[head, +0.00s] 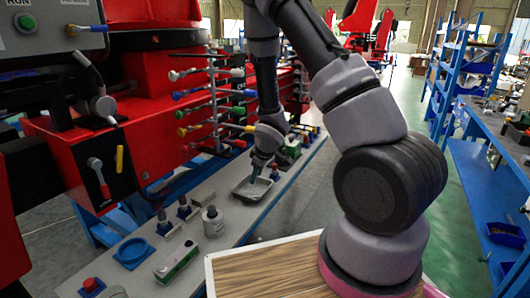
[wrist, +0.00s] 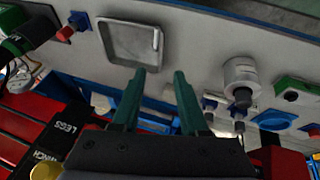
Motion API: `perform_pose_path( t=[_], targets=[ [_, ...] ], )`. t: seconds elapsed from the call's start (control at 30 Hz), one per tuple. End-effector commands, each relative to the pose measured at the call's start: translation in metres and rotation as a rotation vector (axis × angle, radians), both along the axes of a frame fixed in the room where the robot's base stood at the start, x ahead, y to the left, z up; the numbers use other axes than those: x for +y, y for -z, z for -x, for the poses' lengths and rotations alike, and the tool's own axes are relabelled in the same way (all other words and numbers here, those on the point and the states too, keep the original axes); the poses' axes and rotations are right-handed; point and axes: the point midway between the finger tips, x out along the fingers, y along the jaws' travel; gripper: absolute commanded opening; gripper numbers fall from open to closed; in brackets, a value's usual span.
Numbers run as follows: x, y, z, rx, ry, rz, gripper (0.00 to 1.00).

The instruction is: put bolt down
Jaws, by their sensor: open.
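A shallow grey metal tray (head: 246,194) lies on the light bench top; it also shows at the upper left of the wrist view (wrist: 130,58). A small pale rod, which looks like the bolt (wrist: 155,39), lies in the tray along its right wall in the wrist view. My gripper (head: 261,176) is above the tray in the head view. Its two green fingers (wrist: 159,76) stand apart with nothing between them in the wrist view. In the head view I cannot make out the bolt.
On the bench (head: 235,240) stand a grey cylinder (head: 213,224), a blue round dish (head: 133,252) and a green-and-white box (head: 177,262). A rack of coloured levers (head: 215,105) on the red crane rises close to my arm. Open floor (head: 310,200) lies right of the bench.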

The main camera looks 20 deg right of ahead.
Motion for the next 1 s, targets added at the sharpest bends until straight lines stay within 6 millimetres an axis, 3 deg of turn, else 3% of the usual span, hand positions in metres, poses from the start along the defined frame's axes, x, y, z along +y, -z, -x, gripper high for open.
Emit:
perform_pose_path(
  t=[0.13, 0.23, 0.47, 0.67, 0.8, 1.0],
  targets=[
    [-0.001, -0.007, -0.002, -0.006, 0.013, -0.003, 0.43],
    [-0.007, -0.031, -0.007, -0.024, 0.07, -0.013, 0.43],
    [-0.038, -0.143, -0.006, -0.074, 0.348, -0.082, 0.43],
    [-0.061, -0.236, 0.029, -0.087, 0.587, -0.189, 0.43],
    [-0.07, -0.291, 0.068, -0.081, 0.727, -0.283, 0.43],
    [-0.07, -0.356, 0.138, -0.059, 0.887, -0.437, 0.43]
  ],
)
